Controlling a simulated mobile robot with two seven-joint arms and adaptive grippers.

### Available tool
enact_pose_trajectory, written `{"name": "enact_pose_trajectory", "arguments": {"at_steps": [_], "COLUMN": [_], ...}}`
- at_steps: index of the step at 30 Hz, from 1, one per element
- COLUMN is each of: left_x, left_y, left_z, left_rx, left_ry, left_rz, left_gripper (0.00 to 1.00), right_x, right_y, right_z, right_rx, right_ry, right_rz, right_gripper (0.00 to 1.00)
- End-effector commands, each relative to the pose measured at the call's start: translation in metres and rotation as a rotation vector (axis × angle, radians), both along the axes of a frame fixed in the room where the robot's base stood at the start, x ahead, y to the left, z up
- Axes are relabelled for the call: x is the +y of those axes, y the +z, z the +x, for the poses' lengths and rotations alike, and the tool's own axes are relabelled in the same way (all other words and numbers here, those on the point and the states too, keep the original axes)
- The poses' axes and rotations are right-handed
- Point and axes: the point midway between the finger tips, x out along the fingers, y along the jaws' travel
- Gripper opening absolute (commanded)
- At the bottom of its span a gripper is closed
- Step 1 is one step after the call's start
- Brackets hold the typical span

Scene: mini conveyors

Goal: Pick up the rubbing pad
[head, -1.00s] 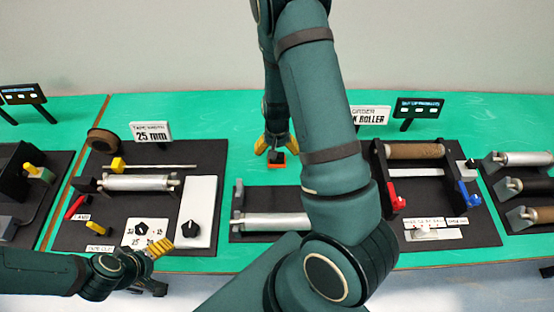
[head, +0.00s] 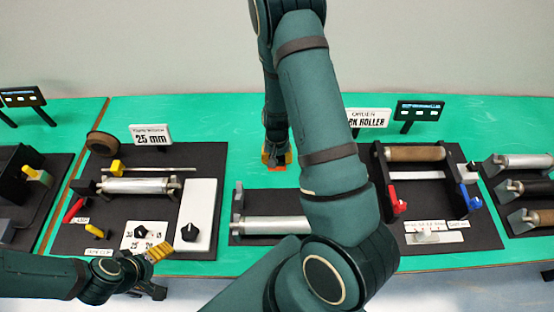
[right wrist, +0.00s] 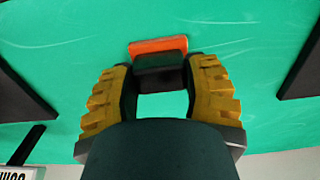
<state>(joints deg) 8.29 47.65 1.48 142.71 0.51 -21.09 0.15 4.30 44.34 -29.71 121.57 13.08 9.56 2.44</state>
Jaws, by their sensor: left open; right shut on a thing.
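The rubbing pad (head: 277,169), an orange block with a dark grip, is on the green table behind the middle station. The right wrist view shows its orange part (right wrist: 158,45) and its dark grip between the yellow fingers. My right gripper (head: 274,158) is shut on the pad from above. It also shows in the right wrist view (right wrist: 160,68). I cannot tell whether the pad touches the table. My left gripper (head: 160,251) is open and empty at the front edge of the left station, far from the pad.
A black station with a metal roller (head: 272,225) lies in front of the pad, partly hidden by my right arm. The tape-width station (head: 210,160) is to the left. A frame with a brown roller (head: 414,153) stands to the right. Green table around the pad is clear.

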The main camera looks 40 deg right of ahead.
Motion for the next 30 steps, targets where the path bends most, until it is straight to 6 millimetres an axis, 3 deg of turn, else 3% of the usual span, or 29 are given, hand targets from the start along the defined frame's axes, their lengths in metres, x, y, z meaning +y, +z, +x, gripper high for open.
{"name": "enact_pose_trajectory", "arguments": {"at_steps": [5,16,21,29,30], "left_x": [0.000,0.001,0.001,0.001,0.001], "left_y": [0.004,0.018,0.020,0.020,0.020], "left_z": [0.000,-0.001,-0.001,-0.001,-0.001], "left_rx": [0.000,0.000,-0.001,-0.001,-0.001], "left_ry": [0.000,-0.001,-0.001,-0.001,-0.001], "left_rz": [-0.001,-0.003,-0.004,-0.004,-0.004], "left_gripper": [0.81,0.81,0.81,0.81,0.81], "right_x": [0.000,0.000,0.000,0.000,0.000], "right_y": [0.021,0.087,0.099,0.099,0.099], "right_z": [0.002,0.001,0.000,0.000,0.000], "right_rx": [-0.004,-0.004,-0.001,0.000,0.000], "right_ry": [0.003,0.001,0.001,0.000,0.000], "right_rz": [-0.001,0.000,-0.001,0.000,0.000], "right_gripper": [0.13,0.13,0.13,0.13,0.45]}}
